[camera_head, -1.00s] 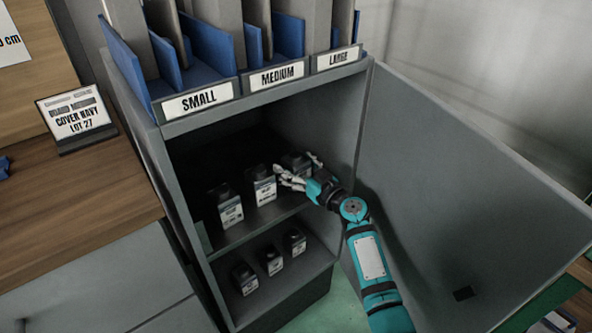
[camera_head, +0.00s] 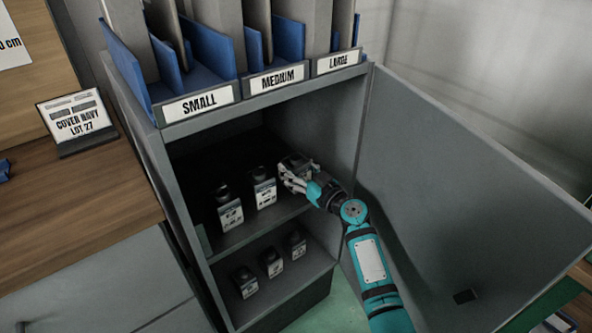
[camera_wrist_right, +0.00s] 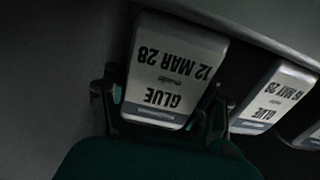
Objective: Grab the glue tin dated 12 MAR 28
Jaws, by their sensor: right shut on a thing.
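The glue tin dated 12 MAR 28 (camera_wrist_right: 172,70) fills the upper middle of the right wrist view, its white label upside down and readable. In the head view this dark tin (camera_head: 292,160) is at the right end of the upper cabinet shelf, partly covered by fingers. My right gripper (camera_head: 294,179) is shut on it, with one finger on each side in the right wrist view (camera_wrist_right: 163,108). My left gripper is not in view.
Two more tins stand left on the upper shelf, the middle one (camera_head: 264,190) and the left one (camera_head: 230,212). Three tins stand on the lower shelf (camera_head: 284,283). The open cabinet door (camera_head: 460,180) is right of my arm.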

